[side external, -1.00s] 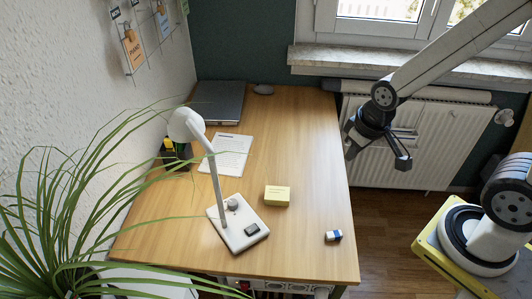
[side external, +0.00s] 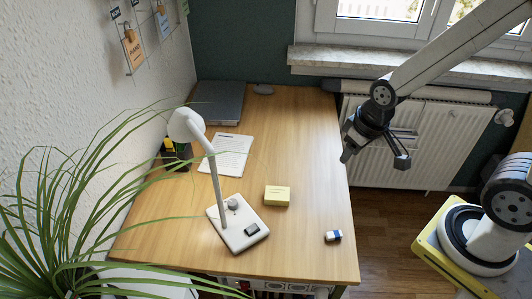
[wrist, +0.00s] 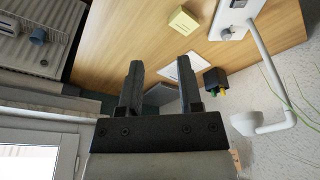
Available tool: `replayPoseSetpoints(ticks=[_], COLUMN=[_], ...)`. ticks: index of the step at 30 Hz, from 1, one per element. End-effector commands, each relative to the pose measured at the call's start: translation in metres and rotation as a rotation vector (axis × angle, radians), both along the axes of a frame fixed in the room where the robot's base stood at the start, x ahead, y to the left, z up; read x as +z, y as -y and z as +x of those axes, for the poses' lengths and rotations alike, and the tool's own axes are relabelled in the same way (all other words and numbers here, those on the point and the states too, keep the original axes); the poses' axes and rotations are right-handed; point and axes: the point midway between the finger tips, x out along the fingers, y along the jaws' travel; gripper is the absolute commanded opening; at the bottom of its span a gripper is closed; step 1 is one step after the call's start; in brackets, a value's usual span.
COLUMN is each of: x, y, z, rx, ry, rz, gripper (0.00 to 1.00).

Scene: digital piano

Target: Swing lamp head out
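The white desk lamp stands on the left part of the wooden desk in the side view. Its round head (side external: 186,124) is at the top of a thin bent arm (side external: 215,180), toward the wall side. Its flat base (side external: 238,224) carries a grey knob and a dark square. In the wrist view the lamp head (wrist: 247,122) is at the lower right. My gripper (side external: 374,160) is beyond the desk's right edge, in front of the radiator, well apart from the lamp. Its two fingers (wrist: 163,84) are spread with nothing between them.
A yellow note block (side external: 277,196) and a blue-white eraser (side external: 333,236) lie on the desk (side external: 310,150). A paper sheet (side external: 226,155), a dark pen holder (side external: 176,154) and a closed laptop (side external: 218,103) are farther back. Plant leaves (side external: 70,225) reach near the lamp. The desk's right side is mostly clear.

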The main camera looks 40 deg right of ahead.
Motion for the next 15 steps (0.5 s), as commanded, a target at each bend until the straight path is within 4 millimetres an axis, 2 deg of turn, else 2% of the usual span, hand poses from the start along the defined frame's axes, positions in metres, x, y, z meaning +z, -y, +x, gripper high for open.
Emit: replayPoseSetpoints(ticks=[5, 8, 15], x=[0.005, 0.011, 0.03], y=[-0.005, -0.011, -0.036], z=[0.016, 0.033, 0.088], rx=[-0.005, -0.015, -0.038], ry=[-0.006, -0.012, -0.039], rz=[0.007, 0.017, 0.05], gripper=[0.61, 0.61, 0.61])
